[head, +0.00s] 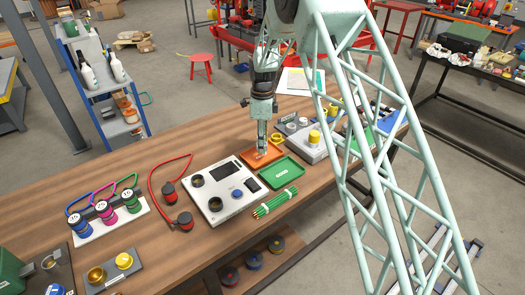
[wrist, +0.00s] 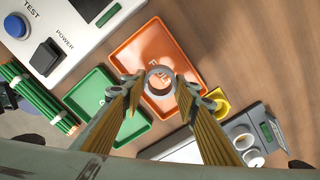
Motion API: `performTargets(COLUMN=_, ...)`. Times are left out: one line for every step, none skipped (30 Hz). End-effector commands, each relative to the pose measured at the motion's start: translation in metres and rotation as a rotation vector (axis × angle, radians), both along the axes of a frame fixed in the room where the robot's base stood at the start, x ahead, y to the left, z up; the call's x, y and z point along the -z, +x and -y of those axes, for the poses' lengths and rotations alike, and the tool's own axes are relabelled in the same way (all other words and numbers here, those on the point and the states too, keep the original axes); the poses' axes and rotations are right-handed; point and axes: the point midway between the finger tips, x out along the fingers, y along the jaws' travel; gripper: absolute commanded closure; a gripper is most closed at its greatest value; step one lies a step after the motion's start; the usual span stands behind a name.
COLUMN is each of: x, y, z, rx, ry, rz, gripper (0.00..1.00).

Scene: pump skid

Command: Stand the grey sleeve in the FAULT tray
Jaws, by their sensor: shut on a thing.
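The grey sleeve (wrist: 158,79) is a short ring between my fingertips in the wrist view; I look down into its open bore. My gripper (wrist: 158,84) is shut on it, one finger on each side. The orange FAULT tray (wrist: 134,42) lies beneath the sleeve, its lettering partly covered. In the head view my gripper (head: 262,150) points down over the orange tray (head: 248,158). The sleeve is small there and hard to make out. I cannot tell whether the sleeve touches the tray floor.
A green tray (head: 270,178) adjoins the orange tray. A white test panel (head: 214,207) stands to the left, with green rods (head: 277,203) in front. A yellow part (wrist: 222,103) and a grey fixture (wrist: 238,132) with light sleeves are close to the right finger in the wrist view.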

Motion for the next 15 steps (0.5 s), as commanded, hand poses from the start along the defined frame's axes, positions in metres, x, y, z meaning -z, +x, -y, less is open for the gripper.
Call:
performTargets(x=0.002, y=0.000, z=0.000, rx=0.000, ry=0.000, rz=0.000, gripper=0.79)
performTargets(x=0.003, y=0.000, z=0.000, rx=0.000, ry=0.000, rz=-0.001, gripper=0.79)
performTargets(x=0.006, y=0.000, z=0.000, rx=0.000, ry=0.000, rz=-0.001, gripper=0.79)
performTargets(x=0.008, y=0.000, z=0.000, rx=0.000, ry=0.000, rz=-0.001, gripper=0.79)
performTargets(x=0.010, y=0.000, z=0.000, rx=0.000, ry=0.000, rz=-0.001, gripper=0.79)
performTargets(x=0.014, y=0.000, z=0.000, rx=0.000, ry=0.000, rz=-0.001, gripper=0.79)
performTargets(x=0.017, y=0.000, z=0.000, rx=0.000, ry=0.000, rz=-0.001, gripper=0.79)
performTargets(x=0.021, y=0.000, z=0.000, rx=0.000, ry=0.000, rz=-0.001, gripper=0.79)
performTargets(x=0.025, y=0.000, z=0.000, rx=0.000, ry=-0.001, rz=-0.002, gripper=0.79)
performTargets(x=0.028, y=-0.001, z=0.000, rx=0.000, ry=-0.001, rz=-0.002, gripper=0.79)
performTargets(x=0.031, y=0.000, z=0.000, rx=0.000, ry=-0.001, rz=-0.002, gripper=0.79)
performTargets(x=0.033, y=0.000, z=0.000, rx=0.000, ry=0.000, rz=-0.001, gripper=0.79)
performTargets(x=0.035, y=0.000, z=0.000, rx=0.000, ry=0.000, rz=-0.001, gripper=0.79)
performTargets(x=0.036, y=0.000, z=0.000, rx=0.000, ry=0.000, rz=0.000, gripper=0.79)
performTargets(x=0.037, y=0.000, z=0.000, rx=0.000, ry=0.000, rz=0.000, gripper=0.79)
